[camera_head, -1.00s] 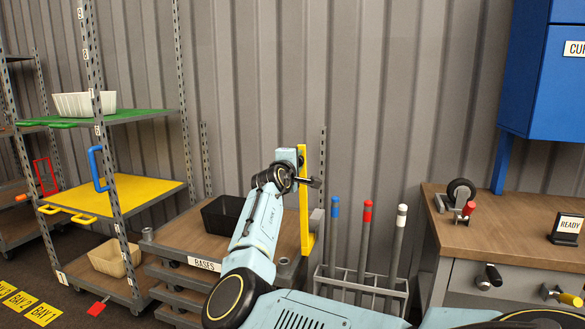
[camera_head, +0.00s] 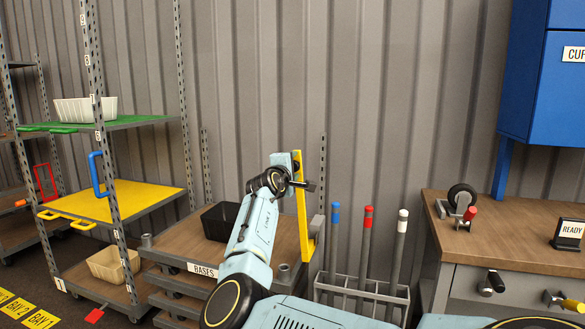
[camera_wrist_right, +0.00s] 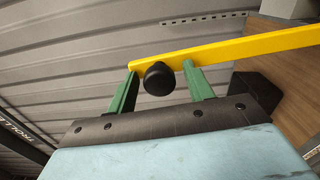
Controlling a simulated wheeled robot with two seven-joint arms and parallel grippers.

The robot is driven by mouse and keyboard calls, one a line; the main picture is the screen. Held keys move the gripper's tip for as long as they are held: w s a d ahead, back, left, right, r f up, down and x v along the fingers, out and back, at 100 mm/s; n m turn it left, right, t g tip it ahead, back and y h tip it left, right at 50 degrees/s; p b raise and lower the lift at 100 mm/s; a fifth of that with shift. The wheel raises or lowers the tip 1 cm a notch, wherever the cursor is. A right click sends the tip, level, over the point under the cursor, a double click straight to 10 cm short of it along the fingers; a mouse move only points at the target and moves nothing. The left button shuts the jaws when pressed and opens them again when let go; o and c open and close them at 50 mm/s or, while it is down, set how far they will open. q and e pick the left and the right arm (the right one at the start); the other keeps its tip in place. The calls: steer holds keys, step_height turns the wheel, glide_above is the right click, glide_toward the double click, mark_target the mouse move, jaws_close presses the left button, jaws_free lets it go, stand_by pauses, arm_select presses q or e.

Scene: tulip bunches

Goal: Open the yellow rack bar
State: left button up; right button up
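The yellow rack bar (camera_head: 302,205) stands nearly upright at the right side of the wooden-topped trolley marked BASES, its top leaning slightly left. In the right wrist view the bar (camera_wrist_right: 250,46) runs from the upper middle to the right edge, with a black knob (camera_wrist_right: 158,78) near its end. My right gripper (camera_head: 299,180) is at the upper part of the bar. In the wrist view its green fingers (camera_wrist_right: 160,85) stand apart on either side of the knob, with gaps showing. Whether either finger touches the bar is unclear. My left gripper is not in view.
The trolley (camera_head: 185,243) carries a black bin (camera_head: 220,220). A rod stand (camera_head: 362,290) with blue-, red- and white-tipped rods is right of the bar. A workbench (camera_head: 500,207) stands farther right. A shelving rack (camera_head: 116,225) with green and yellow shelves is at left.

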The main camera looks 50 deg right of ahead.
steer(key=shift+s+a, duration=0.1)
steer(key=shift+a, duration=0.15)
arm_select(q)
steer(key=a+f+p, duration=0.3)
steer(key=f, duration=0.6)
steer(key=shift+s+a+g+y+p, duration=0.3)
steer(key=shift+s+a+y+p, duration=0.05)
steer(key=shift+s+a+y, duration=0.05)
arm_select(e)
steer(key=v, duration=1.3)
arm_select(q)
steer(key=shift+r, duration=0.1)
